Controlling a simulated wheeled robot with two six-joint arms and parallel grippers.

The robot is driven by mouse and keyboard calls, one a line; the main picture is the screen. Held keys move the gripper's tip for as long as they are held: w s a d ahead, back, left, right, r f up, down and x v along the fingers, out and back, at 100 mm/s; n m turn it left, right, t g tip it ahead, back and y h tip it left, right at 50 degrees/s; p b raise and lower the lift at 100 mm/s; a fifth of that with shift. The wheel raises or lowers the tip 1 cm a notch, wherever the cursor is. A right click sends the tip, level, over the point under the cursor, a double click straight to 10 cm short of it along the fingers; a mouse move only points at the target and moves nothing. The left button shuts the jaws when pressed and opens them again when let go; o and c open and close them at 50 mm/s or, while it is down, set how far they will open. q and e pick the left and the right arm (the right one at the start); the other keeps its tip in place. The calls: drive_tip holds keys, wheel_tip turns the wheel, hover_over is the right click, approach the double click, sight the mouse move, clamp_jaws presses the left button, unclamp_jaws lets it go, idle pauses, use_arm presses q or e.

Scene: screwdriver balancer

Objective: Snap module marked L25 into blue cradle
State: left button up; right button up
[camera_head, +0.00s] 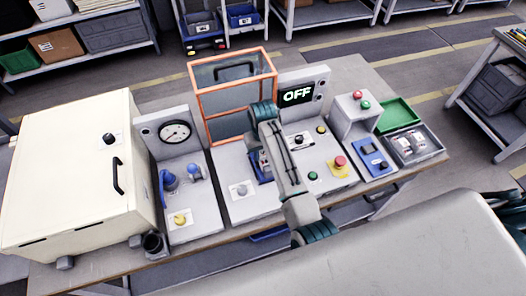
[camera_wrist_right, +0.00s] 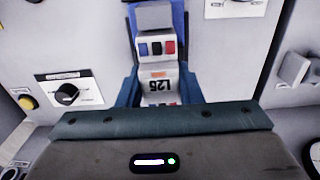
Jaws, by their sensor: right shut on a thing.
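The L25 module (camera_wrist_right: 158,84) is a pale grey block with an orange mark; its label reads upside down in the right wrist view. My right gripper (camera_wrist_right: 159,92) is shut on it, one teal finger on each side. The blue cradle (camera_wrist_right: 180,16) shows just beyond the module, with a grey plate in it. Small blue and red blocks lie between plate and label; I cannot tell which part they belong to. In the head view the cradle (camera_head: 266,178) is partly hidden by my right arm, and whether the module is seated cannot be told. My left gripper is not in view.
An orange-framed guard (camera_head: 232,58) stands behind the cradle, near a screen reading OFF (camera_head: 297,95). A red button (camera_head: 340,161) and a black knob (camera_wrist_right: 66,94) sit on the nearby panels. A cream cabinet (camera_head: 70,180) fills the left. A green tray (camera_head: 397,113) lies right.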

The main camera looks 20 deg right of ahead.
drive_tip(key=shift+s+f, duration=0.1)
drive_tip(key=shift+f, duration=0.25)
idle(0.6)
drive_tip(key=shift+f, duration=0.1)
idle(0.5)
drive_tip(key=o, duration=1.2)
drive_tip(key=shift+c, duration=0.2)
drive_tip(key=shift+r, duration=0.5)
wheel_tip(320, 180, up, 7)
drive_tip(key=b, duration=0.3)
drive_tip(key=shift+r+p, duration=0.9)
drive_tip(key=shift+p, duration=0.05)
drive_tip(key=shift+r+p, duration=0.55)
drive_tip(key=shift+r, duration=0.05)
